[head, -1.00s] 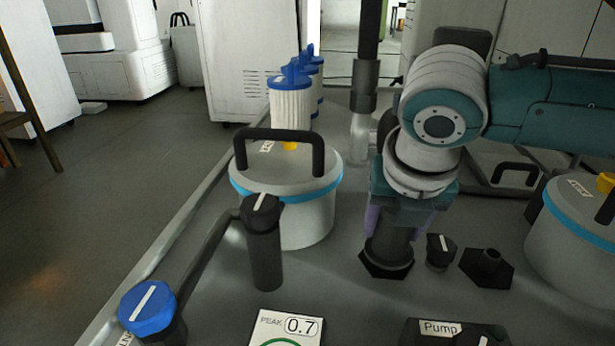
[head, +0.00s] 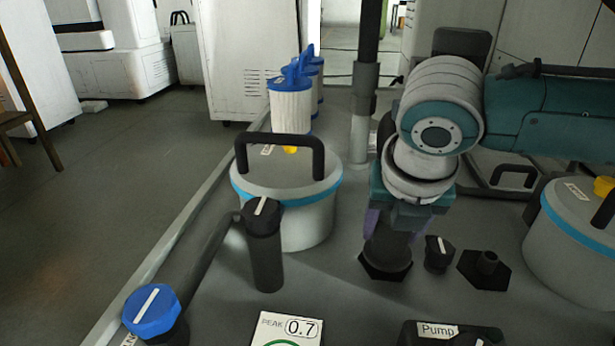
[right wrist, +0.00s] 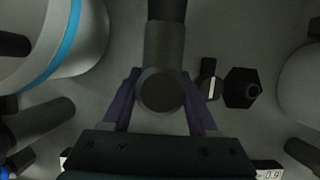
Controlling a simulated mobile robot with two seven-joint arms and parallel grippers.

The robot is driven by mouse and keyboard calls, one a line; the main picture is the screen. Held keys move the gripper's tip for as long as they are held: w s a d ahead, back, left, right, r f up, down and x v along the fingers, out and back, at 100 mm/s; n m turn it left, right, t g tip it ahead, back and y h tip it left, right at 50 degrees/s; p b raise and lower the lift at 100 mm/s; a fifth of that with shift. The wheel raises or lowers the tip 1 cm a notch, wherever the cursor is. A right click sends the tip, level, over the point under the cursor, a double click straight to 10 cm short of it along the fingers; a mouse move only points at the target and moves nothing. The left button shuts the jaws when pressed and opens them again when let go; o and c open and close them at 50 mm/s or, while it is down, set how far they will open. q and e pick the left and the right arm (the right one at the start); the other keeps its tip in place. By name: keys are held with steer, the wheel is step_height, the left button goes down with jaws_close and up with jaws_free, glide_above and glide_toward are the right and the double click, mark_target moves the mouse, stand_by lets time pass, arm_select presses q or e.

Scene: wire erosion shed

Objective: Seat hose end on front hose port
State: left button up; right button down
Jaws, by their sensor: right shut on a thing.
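My right gripper (head: 388,232) points down, shut on the dark cylindrical hose end (head: 387,252). In the right wrist view the hose end (right wrist: 162,92) lies between the purple fingers, its round face toward the camera, with black hose (right wrist: 167,10) running to the top edge. In the head view the hose end stands upright at a black hexagonal port base (head: 385,269), with no clear gap visible. I cannot tell how deep it sits. A second hexagonal port (head: 486,270) with a bare stub stands to the right. My left gripper is not in view.
A black knob (head: 438,254) stands between the two ports. A lidded grey canister (head: 290,215) is at left, another (head: 580,245) at right. A black upright pipe (head: 264,250), a blue knob (head: 152,311) and a Pump panel (head: 450,333) are nearer.

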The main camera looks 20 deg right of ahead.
steer(key=shift+w+f+b, duration=0.1)
steer(key=shift+f+b, duration=0.2)
steer(key=shift+f, duration=0.2)
steer(key=shift+c, duration=2.2)
jaws_free()
steer(key=shift+f, duration=0.1)
steer(key=p+v, duration=0.3)
steer(key=p, duration=0.1)
steer(key=shift+r+p, duration=0.3)
steer(key=shift+p, duration=0.05)
steer(key=p+v, duration=0.7)
steer(key=p, duration=0.3)
steer(key=shift+s+a+r, duration=0.15)
steer(key=shift+s+r, duration=0.05)
steer(key=shift+s, duration=0.05)
